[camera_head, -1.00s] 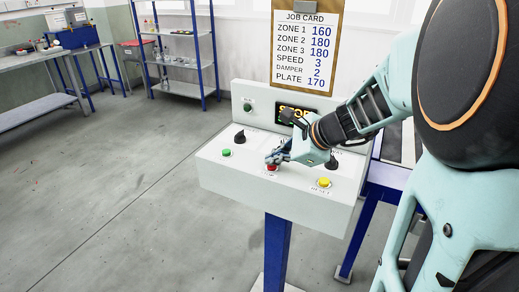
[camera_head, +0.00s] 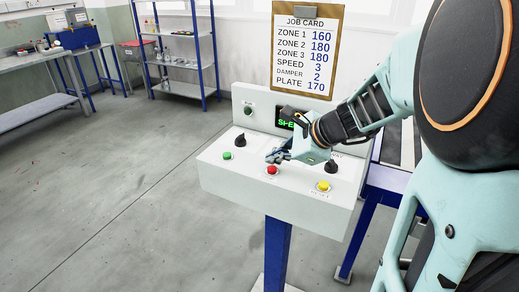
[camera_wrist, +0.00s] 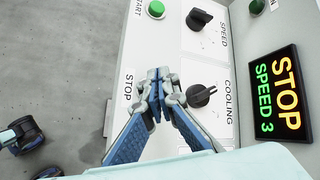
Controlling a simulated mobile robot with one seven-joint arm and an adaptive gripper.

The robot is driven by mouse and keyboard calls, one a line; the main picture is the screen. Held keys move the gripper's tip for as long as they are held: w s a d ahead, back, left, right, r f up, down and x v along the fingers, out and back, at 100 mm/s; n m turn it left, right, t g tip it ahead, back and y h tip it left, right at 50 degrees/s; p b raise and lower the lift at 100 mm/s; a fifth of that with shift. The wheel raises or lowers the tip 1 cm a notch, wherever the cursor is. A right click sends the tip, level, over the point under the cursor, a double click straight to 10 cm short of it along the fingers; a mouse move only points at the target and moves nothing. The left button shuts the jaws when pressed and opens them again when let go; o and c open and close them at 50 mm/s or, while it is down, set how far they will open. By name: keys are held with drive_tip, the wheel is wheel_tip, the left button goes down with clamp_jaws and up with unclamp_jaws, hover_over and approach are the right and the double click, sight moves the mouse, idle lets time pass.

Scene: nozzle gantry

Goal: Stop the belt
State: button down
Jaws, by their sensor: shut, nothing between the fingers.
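The red STOP button (camera_head: 272,170) sits at the front middle of the white control panel (camera_head: 218,176). My gripper (camera_head: 277,157) is shut and empty, its fingertips just above and behind the button in the head view, apart from it as far as I can tell. In the wrist view the shut fingertips (camera_wrist: 157,76) hide the button, beside the STOP label. The display (camera_wrist: 275,93) reads STOP in amber and SPEED 3 in green. In the head view my arm covers part of the display (camera_head: 284,121).
A green START button (camera_head: 227,156) and a black SPEED knob (camera_head: 240,139) are at the left. A job card (camera_head: 306,50) stands behind. The floor at left is clear.

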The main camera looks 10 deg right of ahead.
sight(274, 169)
wheel_tip(274, 169, up, 5)
drive_tip(key=p, duration=0.4)
idle(0.7)
